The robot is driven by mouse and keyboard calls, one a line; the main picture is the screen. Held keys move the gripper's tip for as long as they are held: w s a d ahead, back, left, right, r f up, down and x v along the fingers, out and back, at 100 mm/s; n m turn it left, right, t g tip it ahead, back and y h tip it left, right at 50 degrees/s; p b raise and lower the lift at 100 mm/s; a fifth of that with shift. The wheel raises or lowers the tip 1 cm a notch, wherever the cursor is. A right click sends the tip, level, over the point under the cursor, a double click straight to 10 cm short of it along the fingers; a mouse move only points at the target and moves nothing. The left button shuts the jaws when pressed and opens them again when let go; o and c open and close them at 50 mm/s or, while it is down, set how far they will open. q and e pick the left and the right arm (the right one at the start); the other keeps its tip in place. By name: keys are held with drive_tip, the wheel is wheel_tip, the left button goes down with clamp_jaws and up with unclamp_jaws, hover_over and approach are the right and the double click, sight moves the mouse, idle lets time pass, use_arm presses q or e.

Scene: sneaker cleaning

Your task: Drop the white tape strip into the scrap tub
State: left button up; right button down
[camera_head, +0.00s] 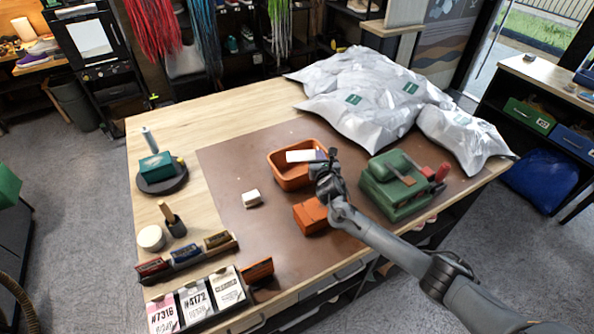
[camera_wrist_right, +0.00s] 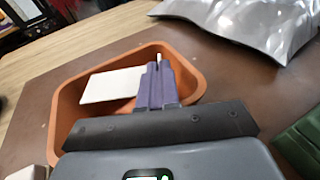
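The white tape strip (camera_head: 304,156) is a flat white piece over the orange scrap tub (camera_head: 284,179), toward its right side in the head view. My right gripper (camera_head: 328,158) reaches in from the right, at the tub's right edge. In the right wrist view the gripper's fingers (camera_wrist_right: 158,84) are closed together on one end of the white strip (camera_wrist_right: 111,86), which sticks out to the left. The tub (camera_wrist_right: 62,112) is below and around it in that view. The gap between strip and tub floor cannot be judged. My left gripper is out of view.
An orange block (camera_head: 311,215) lies just in front of the tub. A green machine (camera_head: 397,186) with a red part stands to the right. A small white block (camera_head: 252,198) lies to the left. Silvery bags (camera_head: 365,95) cover the back right. The brown mat (camera_head: 225,160) is clear left of the tub.

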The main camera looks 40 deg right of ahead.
drive_tip(key=c, duration=1.3)
unclamp_jaws()
drive_tip(key=p+v, duration=0.1)
drive_tip(key=v, duration=1)
drive_tip(key=shift+p, duration=0.3)
